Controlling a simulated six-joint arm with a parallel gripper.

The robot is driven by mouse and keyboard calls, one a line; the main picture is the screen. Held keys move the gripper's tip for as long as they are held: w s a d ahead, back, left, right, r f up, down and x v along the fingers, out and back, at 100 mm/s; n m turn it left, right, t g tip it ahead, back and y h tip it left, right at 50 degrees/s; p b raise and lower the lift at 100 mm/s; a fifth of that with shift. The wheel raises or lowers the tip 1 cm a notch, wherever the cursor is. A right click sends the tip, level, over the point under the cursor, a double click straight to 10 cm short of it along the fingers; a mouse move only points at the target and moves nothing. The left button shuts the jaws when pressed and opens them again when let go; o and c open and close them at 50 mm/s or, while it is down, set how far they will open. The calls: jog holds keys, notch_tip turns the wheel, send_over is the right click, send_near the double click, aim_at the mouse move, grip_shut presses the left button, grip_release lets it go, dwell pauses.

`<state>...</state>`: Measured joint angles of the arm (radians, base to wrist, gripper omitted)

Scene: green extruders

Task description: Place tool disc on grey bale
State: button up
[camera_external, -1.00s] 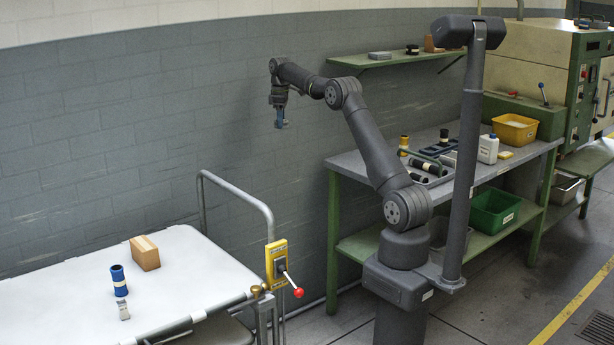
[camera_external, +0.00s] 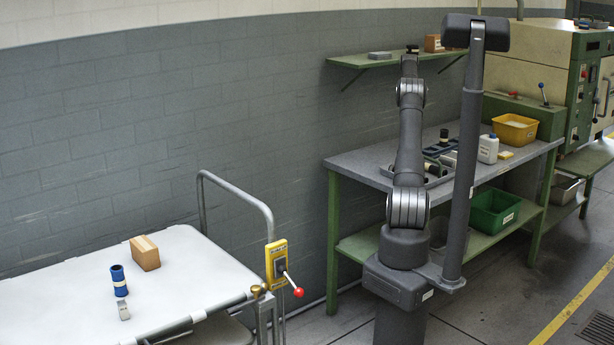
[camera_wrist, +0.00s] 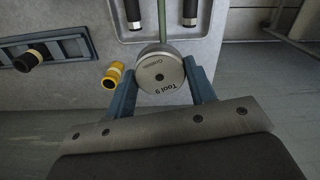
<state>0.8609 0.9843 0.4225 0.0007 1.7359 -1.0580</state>
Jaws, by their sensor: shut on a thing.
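The tool disc (camera_wrist: 160,73), a round metal-grey disc marked "Tool 9", sits between the blue fingers of my gripper (camera_wrist: 161,82) in the wrist view. The fingers touch its sides and are shut on it, above the bench. In the external view my gripper and the disc are hidden behind my arm. A flat grey block (camera_external: 380,56), which appears to be the grey bale, lies on the green wall shelf (camera_external: 352,62).
The bench (camera_external: 355,164) holds a tray with dark handles (camera_wrist: 133,12), a yellow-ended cylinder (camera_wrist: 112,76) and a white bottle (camera_external: 488,149). A brown block (camera_external: 434,43) is on the shelf. A white cart (camera_external: 60,300) at left carries a wooden block (camera_external: 145,253) and blue cylinder (camera_external: 118,279).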

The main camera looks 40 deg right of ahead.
jog(key=s+d+m, duration=0.2)
jog(key=s+d, duration=0.6)
jog(key=s, duration=0.5)
jog(key=s+d+m, duration=0.2)
jog(key=s+d, duration=0.5)
jog(key=s, duration=0.7)
send_over(455, 159)
jog(key=f, duration=1.2)
jog(key=shift+w+d, duration=0.1)
jog(key=shift+d, duration=0.2)
jog(key=shift+f, duration=1.95)
jog(key=shift+f, duration=0.1)
jog(key=o, duration=1.3)
jog(key=shift+f, duration=0.1)
